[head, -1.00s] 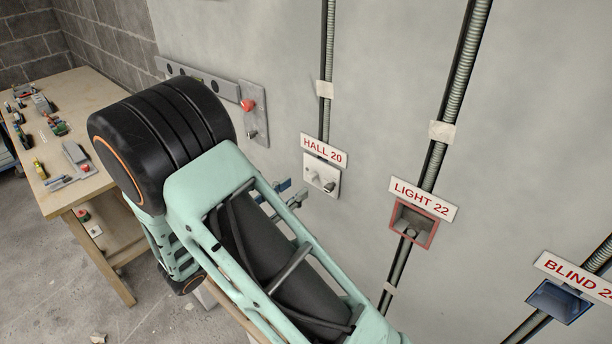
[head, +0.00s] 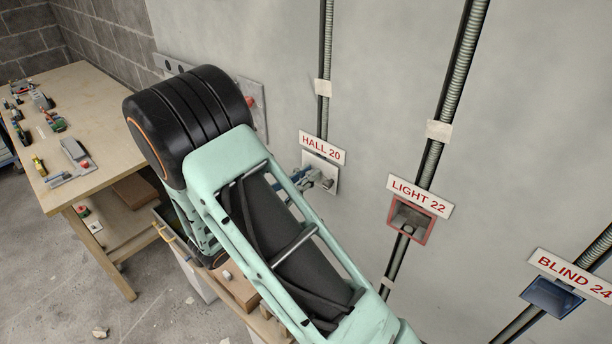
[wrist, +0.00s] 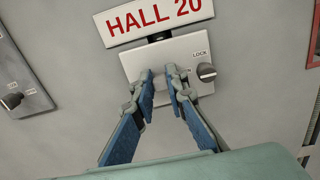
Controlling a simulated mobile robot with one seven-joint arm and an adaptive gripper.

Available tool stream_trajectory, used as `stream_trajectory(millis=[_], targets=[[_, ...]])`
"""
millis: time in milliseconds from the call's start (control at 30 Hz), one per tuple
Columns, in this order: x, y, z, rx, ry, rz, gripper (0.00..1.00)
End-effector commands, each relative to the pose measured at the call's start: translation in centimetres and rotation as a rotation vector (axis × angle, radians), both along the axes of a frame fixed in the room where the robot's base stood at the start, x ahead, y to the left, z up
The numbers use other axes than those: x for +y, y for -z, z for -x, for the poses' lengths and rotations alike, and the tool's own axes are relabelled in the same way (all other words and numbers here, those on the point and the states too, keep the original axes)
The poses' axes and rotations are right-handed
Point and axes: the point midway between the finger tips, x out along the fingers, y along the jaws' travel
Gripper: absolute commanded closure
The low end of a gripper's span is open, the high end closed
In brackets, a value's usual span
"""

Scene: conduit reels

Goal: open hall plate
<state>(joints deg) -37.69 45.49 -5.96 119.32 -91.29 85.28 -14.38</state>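The hall plate (head: 333,183) is a small pale square cover on the wall under the HALL 20 label (head: 322,148). In the wrist view the plate (wrist: 140,65) faces me, with a dark-tipped round knob (wrist: 207,72) at its right, below the word LOCK. My gripper (wrist: 163,78) has its two blue-padded fingers apart, with the tips in front of the plate's middle, left of the knob. In the head view my gripper (head: 310,178) is at the plate's left. The fingers hide part of the plate and its lettering. I cannot tell whether they touch it.
An open red-framed box (head: 410,220) under the LIGHT 22 label (head: 420,195) is to the right, and a blue box (head: 552,298) under BLIND 24 (head: 572,277). Conduits (head: 453,85) run up the wall. A wooden bench (head: 95,105) with tools stands at the left.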

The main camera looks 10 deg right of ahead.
Motion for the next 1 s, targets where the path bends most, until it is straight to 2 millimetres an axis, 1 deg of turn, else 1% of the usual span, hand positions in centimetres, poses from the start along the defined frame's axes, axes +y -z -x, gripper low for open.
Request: stream_trajectory(millis=[567, 767, 1000], targets=[[0.0, 0.3, 0.0, -0.023, -0.001, -0.017, 1.0], [0.1, 0.9, 0.0, -0.101, -0.001, -0.075, 1.0], [0.1, 1.7, 0.0, -0.266, -0.001, -0.196, 1.0]])
